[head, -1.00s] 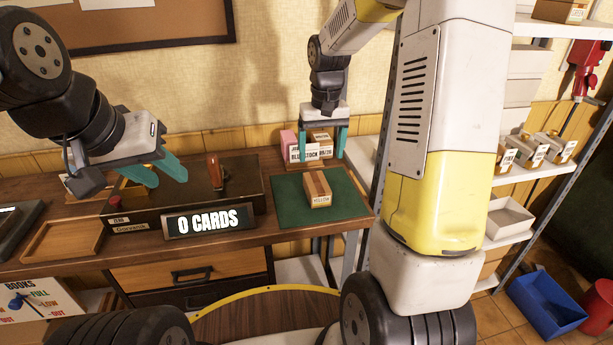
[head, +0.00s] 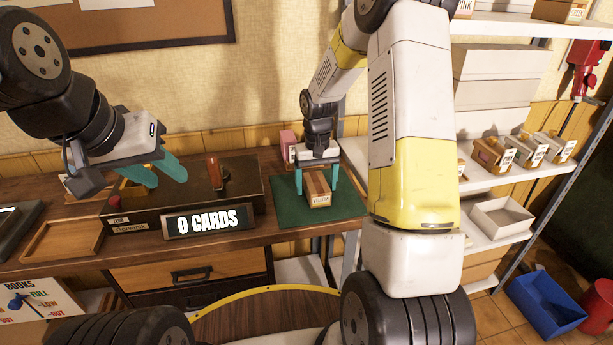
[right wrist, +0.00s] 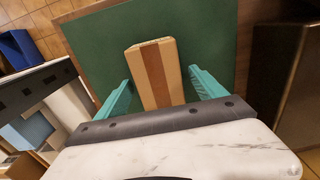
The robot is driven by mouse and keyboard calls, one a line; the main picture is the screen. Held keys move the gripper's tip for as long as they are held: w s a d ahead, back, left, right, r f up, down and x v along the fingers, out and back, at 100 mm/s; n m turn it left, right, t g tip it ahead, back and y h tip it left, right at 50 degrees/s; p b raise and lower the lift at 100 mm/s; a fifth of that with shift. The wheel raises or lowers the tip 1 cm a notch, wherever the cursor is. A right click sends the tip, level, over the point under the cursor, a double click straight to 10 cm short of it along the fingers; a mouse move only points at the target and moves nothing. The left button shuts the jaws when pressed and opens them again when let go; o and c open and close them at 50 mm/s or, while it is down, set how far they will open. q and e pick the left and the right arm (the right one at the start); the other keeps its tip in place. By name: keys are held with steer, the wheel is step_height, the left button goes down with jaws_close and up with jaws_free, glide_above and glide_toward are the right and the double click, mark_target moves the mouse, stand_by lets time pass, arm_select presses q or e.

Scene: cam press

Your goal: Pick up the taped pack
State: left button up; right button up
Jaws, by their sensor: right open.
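The taped pack (head: 318,188) is a small tan carton with a brown tape band and a label reading YELLOW on its front. It sits on the green mat (head: 344,204) on the desk. My right gripper (head: 317,190) is open, with its teal fingers down on either side of the pack. In the right wrist view the pack (right wrist: 157,75) lies between the two fingers (right wrist: 163,95), with a gap on each side. My left gripper (head: 161,176) hangs over the black press at left, its teal fingers apart and nothing between them.
The black press (head: 240,193) with its 0 CARDS display (head: 208,219) stands left of the mat. A wooden tray (head: 62,240) lies further left. A pink box (head: 288,145) stands behind the mat. Shelves (head: 490,180) with boxes stand at right.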

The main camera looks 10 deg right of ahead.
steer(key=shift+c, duration=0.2)
steer(key=c, duration=1.7)
steer(key=shift+r, duration=0.15)
